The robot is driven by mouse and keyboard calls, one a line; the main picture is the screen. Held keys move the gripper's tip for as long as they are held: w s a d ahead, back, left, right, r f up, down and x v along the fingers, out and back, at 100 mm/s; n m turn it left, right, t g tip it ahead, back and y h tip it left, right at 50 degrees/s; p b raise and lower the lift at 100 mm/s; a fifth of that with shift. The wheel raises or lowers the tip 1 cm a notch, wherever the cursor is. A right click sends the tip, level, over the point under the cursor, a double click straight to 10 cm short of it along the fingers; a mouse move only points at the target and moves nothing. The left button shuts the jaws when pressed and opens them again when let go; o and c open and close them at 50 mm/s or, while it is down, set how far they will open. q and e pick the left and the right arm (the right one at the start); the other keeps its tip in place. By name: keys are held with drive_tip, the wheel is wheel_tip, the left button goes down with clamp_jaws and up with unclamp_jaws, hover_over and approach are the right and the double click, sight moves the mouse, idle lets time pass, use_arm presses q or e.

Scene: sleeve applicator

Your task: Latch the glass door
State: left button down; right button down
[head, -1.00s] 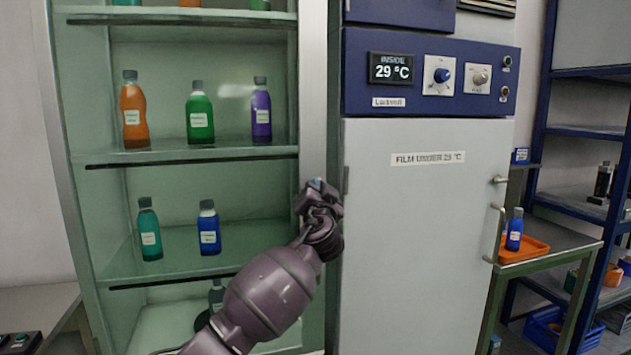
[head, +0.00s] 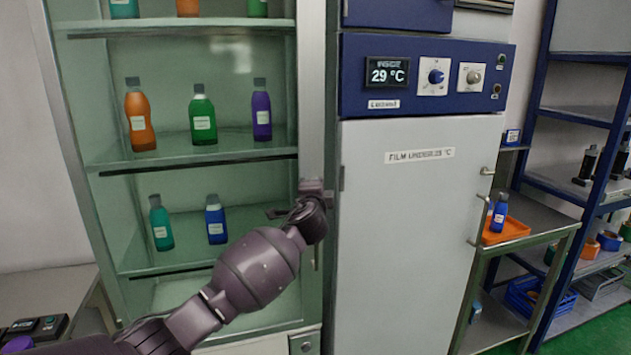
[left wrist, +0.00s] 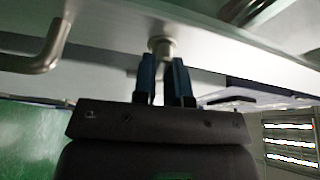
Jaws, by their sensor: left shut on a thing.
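The glass door (head: 312,90) fronts the tall cabinet at left in the head view, its pale metal frame standing beside the white unit. It looks shut, though its edge is partly hidden by my arm. My left gripper (head: 311,188) is at the frame's right side, at mid height. In the left wrist view, my left gripper (left wrist: 164,80) has its two blue-padded fingers on either side of a small round metal latch knob (left wrist: 162,45), shut on it. A bent metal handle (left wrist: 45,48) is to the left there. My right gripper is not in view.
Several coloured bottles (head: 203,115) stand on the cabinet shelves. The white unit (head: 410,230) with a 29 °C display (head: 387,72) is close on the right. A side table with an orange tray (head: 507,232) and blue racks (head: 568,120) are further right.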

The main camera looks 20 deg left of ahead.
use_arm(q)
drive_tip(key=shift+m, duration=0.4)
drive_tip(key=shift+g, duration=0.3)
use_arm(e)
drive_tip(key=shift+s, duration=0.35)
use_arm(q)
drive_tip(key=shift+m, duration=0.3)
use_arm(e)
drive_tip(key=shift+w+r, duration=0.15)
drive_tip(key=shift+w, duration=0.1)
use_arm(q)
drive_tip(key=c, duration=1.2)
unclamp_jaws()
drive_tip(key=shift+o, duration=0.2)
drive_tip(key=b+v, duration=0.1)
drive_tip(key=v, duration=0.9)
drive_tip(key=shift+s, duration=0.4)
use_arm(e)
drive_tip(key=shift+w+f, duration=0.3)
